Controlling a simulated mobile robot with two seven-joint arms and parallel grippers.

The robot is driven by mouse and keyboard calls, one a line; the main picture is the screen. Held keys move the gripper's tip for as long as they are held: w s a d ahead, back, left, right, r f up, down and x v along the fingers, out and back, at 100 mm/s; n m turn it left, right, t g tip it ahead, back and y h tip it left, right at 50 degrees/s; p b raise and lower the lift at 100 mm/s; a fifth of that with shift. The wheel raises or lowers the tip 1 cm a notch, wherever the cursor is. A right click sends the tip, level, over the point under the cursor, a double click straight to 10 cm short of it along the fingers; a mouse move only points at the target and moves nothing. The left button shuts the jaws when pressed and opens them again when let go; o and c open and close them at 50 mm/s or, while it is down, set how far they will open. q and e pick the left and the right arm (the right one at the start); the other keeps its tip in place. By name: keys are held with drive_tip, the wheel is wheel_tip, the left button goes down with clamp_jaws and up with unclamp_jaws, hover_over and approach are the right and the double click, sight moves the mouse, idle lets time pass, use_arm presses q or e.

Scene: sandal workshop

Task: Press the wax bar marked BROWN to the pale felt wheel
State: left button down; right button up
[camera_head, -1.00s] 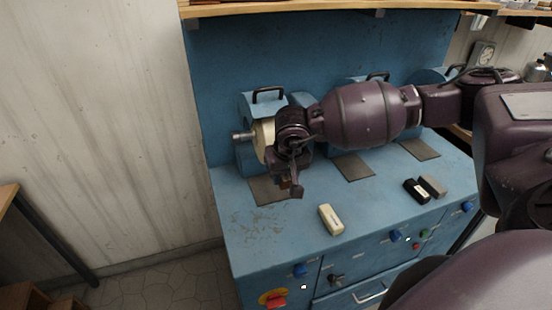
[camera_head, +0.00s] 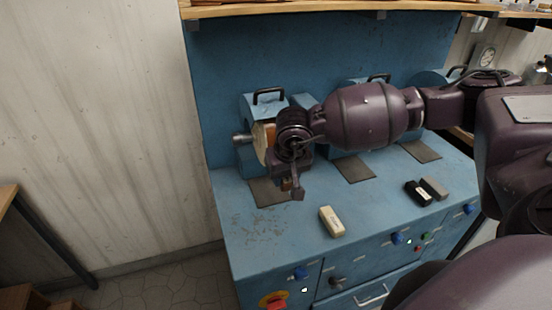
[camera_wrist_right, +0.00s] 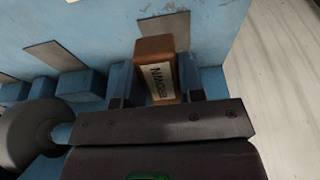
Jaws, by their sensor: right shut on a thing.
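The felt wheel (camera_head: 260,143) is on the leftmost machine in the head view. Its visible rim is brownish now, with a pale edge, and my right wrist hides part of it. My right gripper (camera_head: 292,190) is in front of and below the wheel. In the right wrist view it is shut on the brown wax bar (camera_wrist_right: 155,52), whose pale label with dark letters faces the camera. The bar sits between the two fingers. Whether the bar touches the wheel is hidden. My left gripper is not in view.
A cream bar (camera_head: 332,222) lies on the blue bench (camera_head: 250,225). A black bar (camera_head: 417,193) and a grey bar (camera_head: 434,188) lie side by side to the right. Dark mats lie before the machines. A shelf (camera_head: 320,8) runs overhead.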

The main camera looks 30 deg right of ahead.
drive_tip(key=shift+s, duration=0.1)
idle(0.8)
drive_tip(key=s+a+f+b, duration=0.1)
drive_tip(key=s, duration=0.5)
drive_tip(key=shift+s+a+f, duration=0.3)
drive_tip(key=shift+f, duration=0.05)
idle(0.4)
drive_tip(key=w+a+r+n, duration=0.1)
drive_tip(key=w+a, duration=0.3)
drive_tip(key=a, duration=0.5)
drive_tip(key=shift+a+r+n+y, duration=0.15)
drive_tip(key=shift+a+n+y, duration=0.15)
drive_tip(key=shift+n, duration=0.6)
